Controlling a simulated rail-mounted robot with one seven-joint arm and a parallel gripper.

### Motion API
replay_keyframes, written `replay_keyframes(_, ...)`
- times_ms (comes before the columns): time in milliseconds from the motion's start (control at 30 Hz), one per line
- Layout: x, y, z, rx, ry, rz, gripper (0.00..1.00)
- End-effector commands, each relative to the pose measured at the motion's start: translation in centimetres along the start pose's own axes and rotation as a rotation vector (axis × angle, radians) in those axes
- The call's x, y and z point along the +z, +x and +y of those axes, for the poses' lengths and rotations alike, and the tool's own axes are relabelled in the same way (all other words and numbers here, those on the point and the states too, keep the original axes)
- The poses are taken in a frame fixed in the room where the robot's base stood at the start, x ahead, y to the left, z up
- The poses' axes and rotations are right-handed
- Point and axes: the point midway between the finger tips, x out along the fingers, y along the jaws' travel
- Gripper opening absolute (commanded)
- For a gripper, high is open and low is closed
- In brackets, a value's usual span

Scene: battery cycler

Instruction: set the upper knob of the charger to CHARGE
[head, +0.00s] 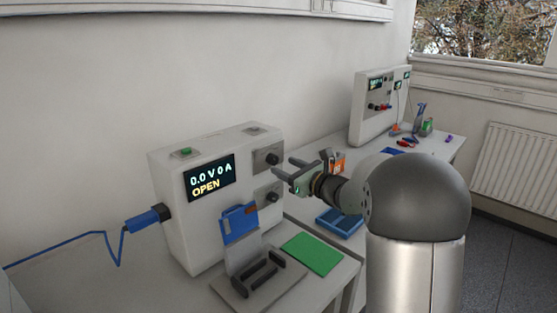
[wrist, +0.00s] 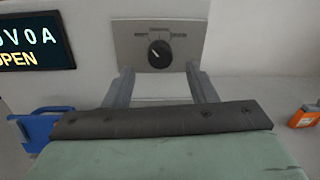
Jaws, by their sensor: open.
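The white charger (head: 175,225) stands on the near table, its display (head: 209,178) reading 0.0 V 0 A and OPEN. The upper knob (head: 272,158) is a black dial on a grey plate at the right of its front. The lower knob (head: 272,197) sits below it. In the wrist view one black knob (wrist: 159,54) shows, apparently the upper one, its white mark pointing up and left; the plate's labels are too small to read. My gripper (head: 281,167) is open and empty in front of the charger. Its fingertips flank the knob in the wrist view, with no visible contact.
A blue battery (head: 239,222) stands in a holder below the display. A green mat (head: 312,253) and a blue tray (head: 340,222) lie to the right. An orange object (head: 338,163) is behind my gripper. A blue cable plugs into the charger's left side.

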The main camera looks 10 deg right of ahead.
Motion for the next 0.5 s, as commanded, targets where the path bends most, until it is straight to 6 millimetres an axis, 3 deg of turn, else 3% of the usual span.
replay_keyframes(200,0.1,3.1,0.0,0.001,0.000,0.000,0.51)
replay_keyframes(500,0.0,4.0,0.0,-0.001,0.000,0.001,0.51)
